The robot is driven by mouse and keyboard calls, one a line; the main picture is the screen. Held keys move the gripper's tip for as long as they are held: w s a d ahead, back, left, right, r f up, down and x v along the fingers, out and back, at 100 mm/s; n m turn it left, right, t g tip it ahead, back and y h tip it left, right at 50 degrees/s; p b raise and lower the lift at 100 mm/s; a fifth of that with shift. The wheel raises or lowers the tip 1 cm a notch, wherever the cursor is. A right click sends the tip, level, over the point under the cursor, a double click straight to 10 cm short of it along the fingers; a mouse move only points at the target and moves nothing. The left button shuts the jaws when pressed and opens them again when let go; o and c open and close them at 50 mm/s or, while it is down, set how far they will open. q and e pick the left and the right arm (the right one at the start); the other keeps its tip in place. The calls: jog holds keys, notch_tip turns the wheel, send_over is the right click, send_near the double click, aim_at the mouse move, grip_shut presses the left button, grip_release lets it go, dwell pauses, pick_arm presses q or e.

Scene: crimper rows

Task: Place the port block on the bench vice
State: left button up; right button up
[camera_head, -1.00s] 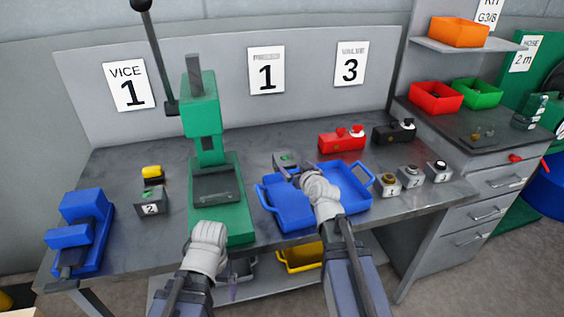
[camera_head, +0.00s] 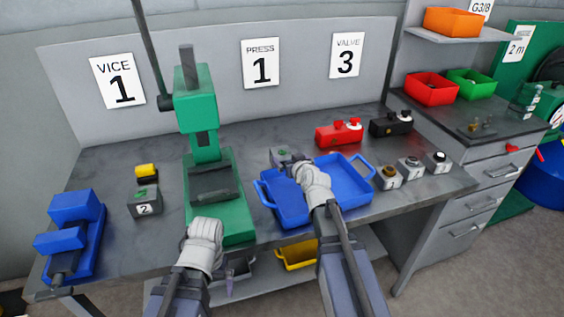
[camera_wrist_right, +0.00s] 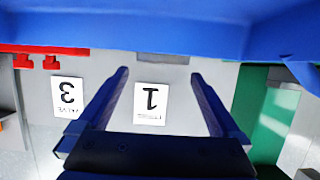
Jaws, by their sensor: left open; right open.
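The bench vice (camera_head: 72,232) is blue and stands at the left end of the bench. No thing is marked as the port block. A red block (camera_head: 338,134) with red and white fittings and a black block (camera_head: 390,124) stand at the back right; I cannot tell whether either is it. My right gripper (camera_head: 286,158) is above the back of the blue tray (camera_head: 345,186), far from the vice. In the right wrist view its fingers (camera_wrist_right: 160,85) are apart with nothing between them. My left gripper (camera_head: 206,226) is low before the green press, open, its fingertips not clear.
The green press (camera_head: 230,217) stands between the vice and the blue tray. A grey box marked 2 (camera_head: 146,203) with a yellow piece (camera_head: 146,170) behind it is right of the vice. Several small numbered boxes (camera_head: 411,169) stand at the right. A yellow bin (camera_head: 297,256) is below the bench.

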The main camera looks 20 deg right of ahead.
aim_at(283, 154)
jog(key=b+x, duration=0.2)
jog(key=x, duration=0.3)
jog(key=shift+w+a+f, duration=0.1)
jog(key=shift+a, duration=0.05)
jog(key=shift+c, duration=0.6)
grip_shut()
